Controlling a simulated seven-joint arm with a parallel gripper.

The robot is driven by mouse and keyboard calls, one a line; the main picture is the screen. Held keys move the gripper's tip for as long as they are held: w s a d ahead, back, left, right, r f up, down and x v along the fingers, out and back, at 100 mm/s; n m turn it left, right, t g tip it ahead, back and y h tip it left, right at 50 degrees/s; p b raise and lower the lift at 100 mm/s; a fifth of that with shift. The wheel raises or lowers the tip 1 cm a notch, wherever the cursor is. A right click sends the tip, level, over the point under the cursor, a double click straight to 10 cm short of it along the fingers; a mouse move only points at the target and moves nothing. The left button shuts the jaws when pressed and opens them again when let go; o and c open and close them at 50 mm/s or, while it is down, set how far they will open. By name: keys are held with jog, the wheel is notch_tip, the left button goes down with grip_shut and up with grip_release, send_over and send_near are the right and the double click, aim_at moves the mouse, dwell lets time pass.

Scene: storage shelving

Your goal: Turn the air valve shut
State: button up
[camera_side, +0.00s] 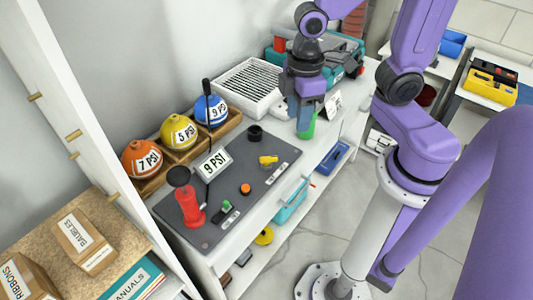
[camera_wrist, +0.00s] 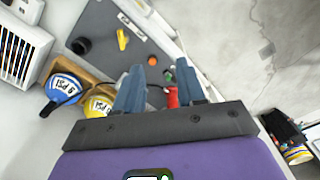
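A small yellow lever (camera_side: 268,161), which looks like the air valve, sits on the dark grey panel (camera_side: 262,192) beside a pale label strip. The lever also shows in the wrist view (camera_wrist: 122,40), up and left of my fingers. My gripper (camera_side: 304,128) is above the bench beyond the panel's right end, apart from the lever. In the wrist view my gripper (camera_wrist: 160,72) has its two blue-grey fingers spread with nothing visibly held.
The panel carries a red pump (camera_side: 191,205), an orange knob (camera_side: 245,189), a green switch (camera_side: 227,206) and a black cup (camera_side: 255,133). Orange, yellow and blue balls (camera_side: 211,110) sit in wooden bins. A white vented crate (camera_side: 250,87) stands farther back.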

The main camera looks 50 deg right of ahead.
jog(key=w+d+f+m, duration=0.2)
jog(key=w+f, duration=0.3)
jog(key=w, duration=0.5)
send_over(266, 157)
notch_tip(266, 157, down, 12)
jog(key=shift+s+f, duration=0.1)
jog(key=shift+d+f, duration=0.1)
jog(key=shift+f, duration=2.85)
jog(key=shift+f, duration=0.1)
grip_shut()
